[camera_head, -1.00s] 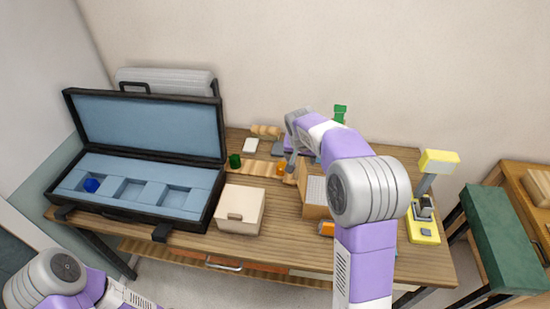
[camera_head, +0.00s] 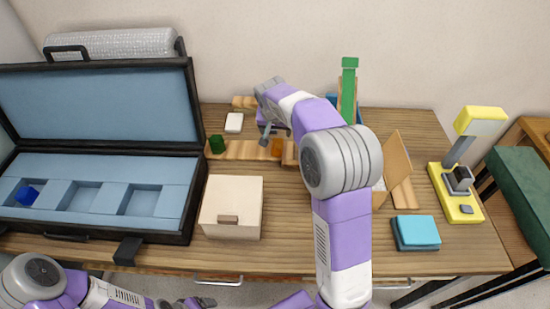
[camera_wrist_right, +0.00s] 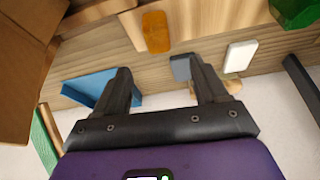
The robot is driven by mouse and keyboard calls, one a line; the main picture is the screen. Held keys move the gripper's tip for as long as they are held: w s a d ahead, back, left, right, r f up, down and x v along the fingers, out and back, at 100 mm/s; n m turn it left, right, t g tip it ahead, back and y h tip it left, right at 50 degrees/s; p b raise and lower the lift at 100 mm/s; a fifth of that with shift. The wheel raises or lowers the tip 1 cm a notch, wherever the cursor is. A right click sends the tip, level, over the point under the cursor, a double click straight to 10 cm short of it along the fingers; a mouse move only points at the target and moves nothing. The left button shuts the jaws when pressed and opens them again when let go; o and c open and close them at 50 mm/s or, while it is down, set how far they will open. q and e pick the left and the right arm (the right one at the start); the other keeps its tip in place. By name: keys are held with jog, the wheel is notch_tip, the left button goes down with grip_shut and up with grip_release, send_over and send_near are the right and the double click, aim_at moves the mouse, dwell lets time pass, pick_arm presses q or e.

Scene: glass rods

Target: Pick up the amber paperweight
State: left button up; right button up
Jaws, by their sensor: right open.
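The amber paperweight (camera_head: 277,148) stands on a wooden strip toward the back of the table, just right of my right gripper's fingers in the head view. In the right wrist view the paperweight (camera_wrist_right: 156,31) lies beyond the fingertips, roughly centred between them and apart from both. My right gripper (camera_head: 266,132) is open and empty; its two dark fingers also show in the right wrist view (camera_wrist_right: 159,68). My left gripper (camera_head: 200,303) is partly visible at the bottom edge of the head view, and its jaw state is unclear.
A green block (camera_head: 217,145) stands left on the strip, with a white block (camera_head: 234,122) behind. An open case (camera_head: 101,223) holds a blue piece (camera_head: 27,195).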

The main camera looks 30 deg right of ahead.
aim_at(277, 143)
jog(key=b+x, duration=0.1)
jog(key=x, duration=0.2)
jog(key=b+x, duration=0.2)
jog(key=x, duration=0.2)
jog(key=b+x, duration=0.1)
jog(key=x, duration=0.2)
jog(key=shift+s+f, duration=0.3)
jog(key=shift+s, duration=0.05)
pick_arm(q)
notch_tip(277, 143, down, 6)
jog(key=shift+r, duration=0.2)
pick_arm(e)
jog(key=shift+r, duration=0.1)
jog(key=shift+c, duration=0.4)
